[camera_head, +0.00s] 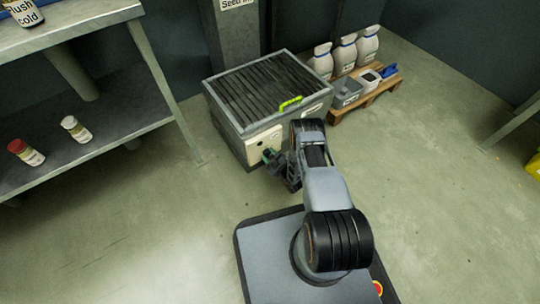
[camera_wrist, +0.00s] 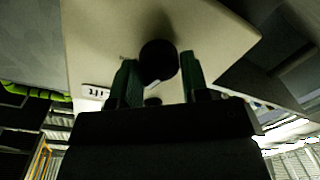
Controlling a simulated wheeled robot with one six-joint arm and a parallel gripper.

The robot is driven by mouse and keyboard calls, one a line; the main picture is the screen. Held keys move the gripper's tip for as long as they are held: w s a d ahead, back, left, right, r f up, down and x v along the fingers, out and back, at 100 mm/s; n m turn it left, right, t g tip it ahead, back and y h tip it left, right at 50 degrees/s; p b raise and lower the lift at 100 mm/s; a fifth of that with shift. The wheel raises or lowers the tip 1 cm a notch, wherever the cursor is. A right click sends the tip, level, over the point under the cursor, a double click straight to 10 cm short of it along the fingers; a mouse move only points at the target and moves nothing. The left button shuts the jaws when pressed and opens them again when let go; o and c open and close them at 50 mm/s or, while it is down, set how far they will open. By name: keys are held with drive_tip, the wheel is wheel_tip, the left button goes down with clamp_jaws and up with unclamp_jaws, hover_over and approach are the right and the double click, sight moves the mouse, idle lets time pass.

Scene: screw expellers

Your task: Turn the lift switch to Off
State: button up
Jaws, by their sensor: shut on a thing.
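The lift switch is a round black knob (camera_wrist: 158,60) on a pale beige panel (camera_wrist: 225,30) in the wrist view. My gripper (camera_wrist: 158,80) has its two dark green fingers on either side of this knob and is shut on it. The knob's pointer and its setting are too dark to read. A small white label (camera_wrist: 95,92) with unreadable marks is on the panel beside the left finger. In the head view the panel (camera_head: 258,146) is on the front of a grey slatted bin, with my gripper (camera_head: 270,156) at its lower right part.
A metal shelf (camera_head: 100,140) with jars is at left.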

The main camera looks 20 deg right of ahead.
drive_tip(key=shift+d+n, duration=0.1)
drive_tip(key=shift+n, duration=1.7)
drive_tip(key=o, duration=0.9)
